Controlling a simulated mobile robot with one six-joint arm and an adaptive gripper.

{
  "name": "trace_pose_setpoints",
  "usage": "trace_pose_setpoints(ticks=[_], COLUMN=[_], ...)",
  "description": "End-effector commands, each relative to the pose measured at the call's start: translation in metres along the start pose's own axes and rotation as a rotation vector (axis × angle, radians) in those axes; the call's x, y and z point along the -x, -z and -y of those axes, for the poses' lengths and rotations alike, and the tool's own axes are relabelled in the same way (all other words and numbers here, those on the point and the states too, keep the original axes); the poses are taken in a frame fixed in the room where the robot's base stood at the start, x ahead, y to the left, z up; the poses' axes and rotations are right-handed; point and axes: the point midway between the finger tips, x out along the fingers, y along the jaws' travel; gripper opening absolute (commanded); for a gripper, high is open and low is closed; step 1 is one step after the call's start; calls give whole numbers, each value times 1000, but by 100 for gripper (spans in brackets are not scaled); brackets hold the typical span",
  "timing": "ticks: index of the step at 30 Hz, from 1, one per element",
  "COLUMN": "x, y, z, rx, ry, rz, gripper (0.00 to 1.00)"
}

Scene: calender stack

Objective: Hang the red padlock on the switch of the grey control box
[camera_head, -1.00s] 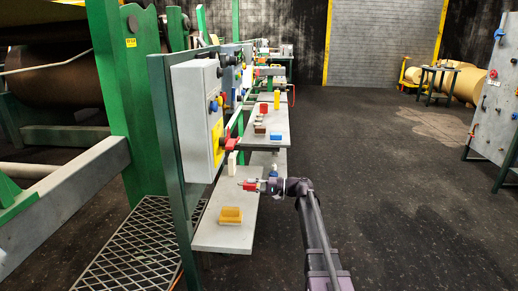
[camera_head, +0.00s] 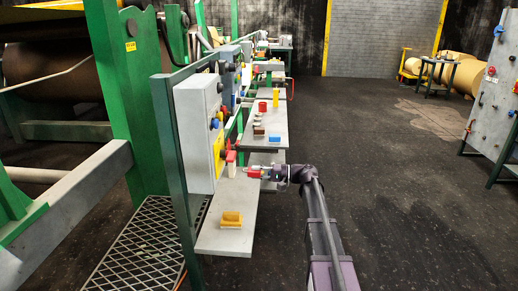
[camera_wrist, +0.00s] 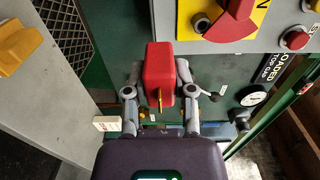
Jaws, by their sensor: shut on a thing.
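My gripper (camera_wrist: 159,88) is shut on the red padlock (camera_wrist: 159,70), with one grey finger on each side of its body. A small yellow piece shows on its near face; I cannot make out the shackle. In the head view the padlock (camera_head: 254,172) is at the left tip of my gripper (camera_head: 262,172), above the shelf and apart from the box. The grey control box (camera_head: 194,125) stands to the left. Its red switch (camera_head: 231,157) sticks out over a yellow plate (camera_head: 218,150). In the wrist view the switch (camera_wrist: 235,18) is at the upper right, beyond the padlock.
A yellow block (camera_head: 231,220) lies on the grey shelf (camera_head: 222,242) below. A white block (camera_head: 232,170) stands near the switch. Open floor lies right of my arm.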

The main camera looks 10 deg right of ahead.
Motion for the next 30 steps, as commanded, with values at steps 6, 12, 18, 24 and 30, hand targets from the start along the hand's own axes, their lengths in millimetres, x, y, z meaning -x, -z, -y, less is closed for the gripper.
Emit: trace_pose_setpoints(ticks=[6, 12, 18, 24, 30], x=[7, 10, 11, 11, 10], y=[0, 0, -1, -1, -1], z=[41, 56, 58, 58, 58], rx=[0, 0, 0, 0, 0], ry=[0, 0, 0, 0, -3], rz=[1, 1, 2, 2, 2], gripper=[0, 0, 0, 0, 0])
